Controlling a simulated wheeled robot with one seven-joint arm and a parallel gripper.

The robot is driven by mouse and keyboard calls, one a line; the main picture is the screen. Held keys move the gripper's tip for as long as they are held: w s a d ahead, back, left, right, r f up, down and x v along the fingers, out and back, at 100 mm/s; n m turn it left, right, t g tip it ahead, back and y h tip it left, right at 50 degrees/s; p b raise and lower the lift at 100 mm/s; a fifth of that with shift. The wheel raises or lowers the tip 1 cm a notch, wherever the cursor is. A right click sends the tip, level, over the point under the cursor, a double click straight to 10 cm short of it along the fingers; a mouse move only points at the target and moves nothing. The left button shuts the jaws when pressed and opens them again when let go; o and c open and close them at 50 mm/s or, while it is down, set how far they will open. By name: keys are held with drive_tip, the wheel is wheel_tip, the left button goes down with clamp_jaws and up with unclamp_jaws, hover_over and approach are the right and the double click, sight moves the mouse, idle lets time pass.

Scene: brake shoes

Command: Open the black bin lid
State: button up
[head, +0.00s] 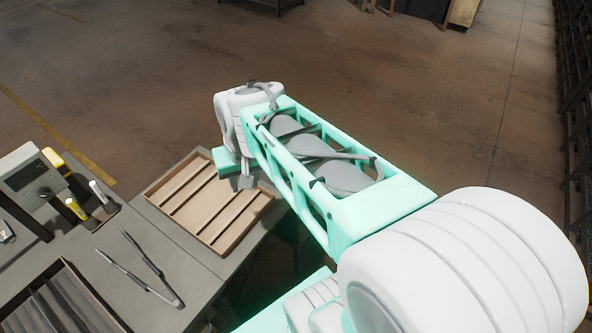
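I cannot make out a black bin or its lid in the head view. My arm reaches across the middle of the picture and hides part of the floor and the table's right side. My gripper (247,182) points down at the arm's far end, above the back right part of a shallow wooden tray. Only a small grey part of it shows below the wrist. I cannot tell whether its fingers are open or shut, and I see nothing held in it.
The wooden tray (172,181) with slats lies on the grey table (190,262). Dark tweezers (140,270) lie nearer. A second tray (88,292) with dark strips is at lower left. A grey device (30,172), a yellow marker (76,209) and other items stand at left. Open floor lies behind.

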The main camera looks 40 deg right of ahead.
drive_tip(key=w+d+f+m+b, duration=0.2)
drive_tip(key=w+d+f+m, duration=0.15)
drive_tip(key=d+f, duration=0.5)
drive_tip(key=w+d+f+m+g+y+b, duration=0.1)
drive_tip(key=w+d+f+m, duration=0.3)
drive_tip(key=d, duration=0.7)
drive_tip(key=w+d+f+m+b, duration=0.2)
drive_tip(key=d+f+m, duration=0.2)
drive_tip(key=d+f, duration=0.45)
drive_tip(key=f, duration=0.2)
drive_tip(key=d+f, duration=0.1)
drive_tip(key=f, duration=0.1)
drive_tip(key=w+f, duration=0.1)
drive_tip(key=f, duration=0.1)
drive_tip(key=shift+d+f, duration=0.1)
drive_tip(key=shift+d, duration=0.25)
drive_tip(key=shift+w+f, duration=0.1)
drive_tip(key=shift+f, duration=0.1)
drive_tip(key=shift+c, duration=0.3)
clamp_jaws()
